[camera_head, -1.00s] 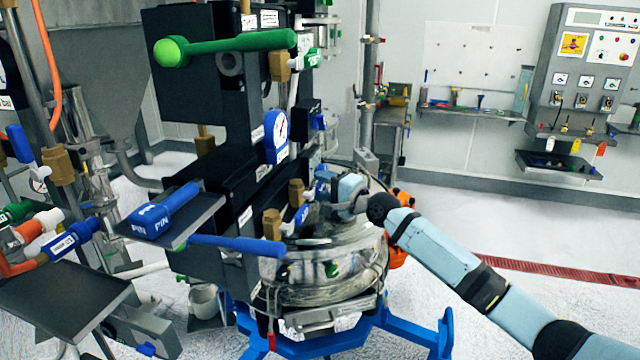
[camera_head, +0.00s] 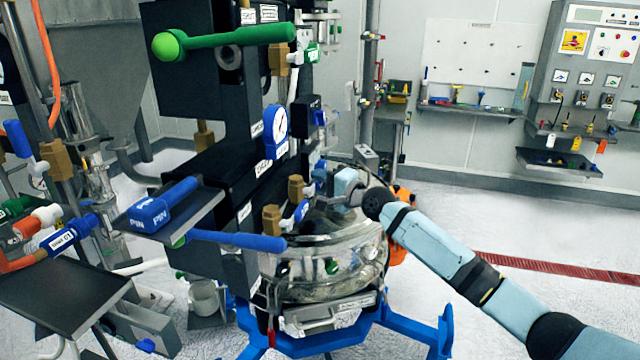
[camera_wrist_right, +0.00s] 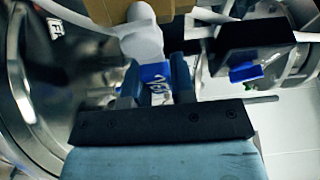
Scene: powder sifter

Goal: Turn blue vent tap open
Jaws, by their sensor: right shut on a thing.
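The blue vent tap shows in the right wrist view as a blue handle (camera_wrist_right: 156,73) with white lettering, below a white stem (camera_wrist_right: 142,40) and a brass body. My right gripper (camera_wrist_right: 156,84) is shut on this handle, with one finger on each side. In the head view my right gripper (camera_head: 342,186) is at the side of the black machine, above the round glass vessel (camera_head: 330,265). There the held handle is mostly hidden behind the gripper. My left gripper is not in view.
Another blue handle (camera_head: 301,211) with a brass body sits close to the left of my gripper. A pressure gauge (camera_head: 276,131), a long blue lever (camera_head: 235,240) and a green lever (camera_head: 225,42) stick out from the machine. The floor to the right is clear.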

